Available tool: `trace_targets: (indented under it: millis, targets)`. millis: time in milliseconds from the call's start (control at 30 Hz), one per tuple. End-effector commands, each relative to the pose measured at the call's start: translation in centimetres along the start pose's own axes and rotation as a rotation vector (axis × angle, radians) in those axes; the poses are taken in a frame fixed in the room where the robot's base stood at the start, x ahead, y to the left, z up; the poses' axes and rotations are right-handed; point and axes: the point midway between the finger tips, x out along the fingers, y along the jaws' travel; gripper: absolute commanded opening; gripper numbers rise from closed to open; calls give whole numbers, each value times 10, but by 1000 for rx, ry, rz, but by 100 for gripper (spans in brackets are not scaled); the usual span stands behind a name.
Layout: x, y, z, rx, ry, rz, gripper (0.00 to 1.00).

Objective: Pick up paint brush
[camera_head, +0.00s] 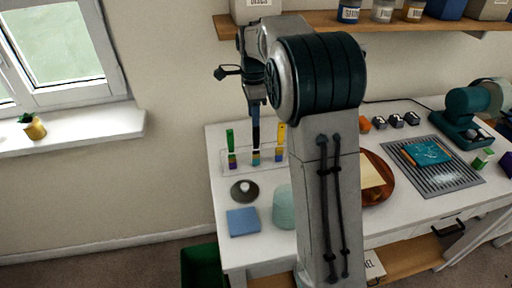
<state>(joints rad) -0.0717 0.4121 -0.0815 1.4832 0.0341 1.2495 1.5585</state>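My gripper (256,101) points down above the clear rack (266,160) at the back left of the white table. A slim dark upright piece (256,132) runs from just below my gripper down to the rack. It may be the paint brush handle, but the view is too small to be sure. Whether my fingers touch it or are closed on it cannot be told. In the rack stand a green-topped stick (231,141) on the left and a yellow-topped one (280,134) on the right. My arm hides part of the table.
A grey round object (244,191), a blue square (243,221) and a pale green cup (284,208) are in front of the rack. A round wooden tray (386,182) and grey ribbed mat (452,178) lie right of my arm. A shelf (325,20) runs above.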

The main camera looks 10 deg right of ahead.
Motion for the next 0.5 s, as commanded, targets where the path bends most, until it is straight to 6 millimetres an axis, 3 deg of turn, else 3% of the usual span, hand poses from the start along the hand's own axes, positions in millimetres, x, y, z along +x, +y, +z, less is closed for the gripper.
trace_targets:
  millis: [333,500]
  targets:
    - [32,1,-3,0,0,1,36]
    - [58,2,-7,0,0,3,36]
